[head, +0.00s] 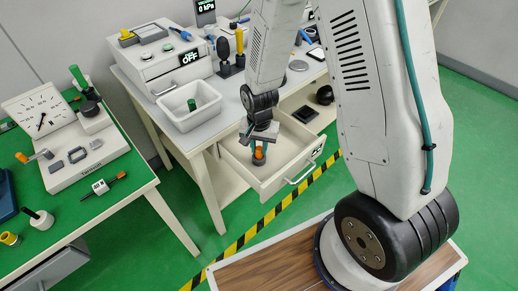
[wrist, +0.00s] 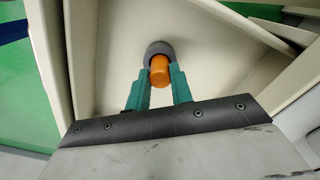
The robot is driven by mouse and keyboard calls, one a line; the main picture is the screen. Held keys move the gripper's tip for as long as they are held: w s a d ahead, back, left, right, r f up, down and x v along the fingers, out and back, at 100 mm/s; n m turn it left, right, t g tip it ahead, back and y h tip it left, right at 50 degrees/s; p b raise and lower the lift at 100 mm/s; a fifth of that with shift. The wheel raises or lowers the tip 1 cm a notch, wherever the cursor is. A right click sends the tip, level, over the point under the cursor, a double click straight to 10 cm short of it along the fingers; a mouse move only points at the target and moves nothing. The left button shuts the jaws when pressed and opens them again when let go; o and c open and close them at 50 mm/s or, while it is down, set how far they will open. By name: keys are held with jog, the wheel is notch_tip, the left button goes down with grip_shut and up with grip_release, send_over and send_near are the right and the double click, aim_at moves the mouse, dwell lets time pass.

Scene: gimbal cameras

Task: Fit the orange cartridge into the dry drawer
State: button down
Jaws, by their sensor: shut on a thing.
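The orange cartridge (head: 259,153) is upright or nearly so between my gripper's fingers, low inside the open drawer (head: 276,184). My gripper (head: 258,147) points down into the drawer and is shut on the cartridge. In the wrist view the teal fingers (wrist: 160,76) flank the orange cartridge (wrist: 159,66). A dark grey ring (wrist: 158,46) shows around its far end. I cannot tell whether the ring is part of the cartridge or a holder on the drawer floor. The cream drawer floor (wrist: 105,50) is bare around it.
The workbench (head: 215,128) above carries a white bin (head: 178,112) with a green cylinder and a machine marked OFF. The green-topped table (head: 75,195) stands at left. A yellow-black floor stripe (head: 240,243) runs in front.

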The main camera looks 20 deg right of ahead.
jog(key=shift+f, duration=0.6)
jog(key=c, duration=1.2)
grip_release()
jog(key=shift+f, duration=0.1)
jog(key=shift+c, duration=0.2)
notch_tip(320, 180, up, 12)
jog(key=r, duration=0.1)
notch_tip(320, 180, up, 9)
jog(key=n, duration=0.2)
send_over(259, 148)
jog(key=s+d, duration=0.1)
jog(key=s, duration=0.3)
jog(key=s+d+r+n, duration=0.1)
jog(key=s+r+n, duration=0.1)
jog(key=s+r, duration=0.4)
jog(key=s+d+r+n+t, duration=0.1)
jog(key=s+r+n, duration=0.2)
jog(key=s+r, duration=0.4)
jog(key=s, duration=0.5)
jog(key=shift+s+r+n, duration=0.15)
jog(key=shift+n, duration=0.15)
